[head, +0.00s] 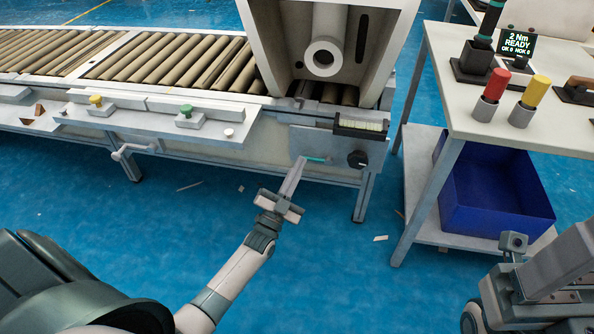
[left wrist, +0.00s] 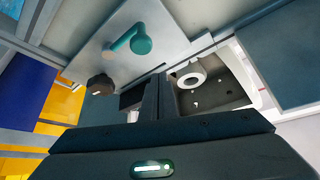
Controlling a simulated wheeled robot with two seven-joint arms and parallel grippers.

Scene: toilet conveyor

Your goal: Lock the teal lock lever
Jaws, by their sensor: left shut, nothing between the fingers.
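The teal lock lever (head: 315,159) sits on the grey panel (head: 340,145) at the conveyor's front. In the left wrist view the lever (left wrist: 140,45) shows a round hub with a short arm pointing left and down. My left gripper (head: 299,164) is shut and empty, its fingertips close to the lever's left end in the head view. I cannot tell if they touch it. In the left wrist view the closed fingers (left wrist: 159,82) lie below and right of the lever, apart from it in the picture. My right arm shows at the lower right; its fingertips cannot be made out.
A black knob (head: 357,159) is on the same panel, right of the lever. Above stands a pale housing (head: 388,50) with a white tube (head: 324,57). A workbench (head: 460,115) with a blue bin (head: 480,195) stands at right. Blue floor lies in front.

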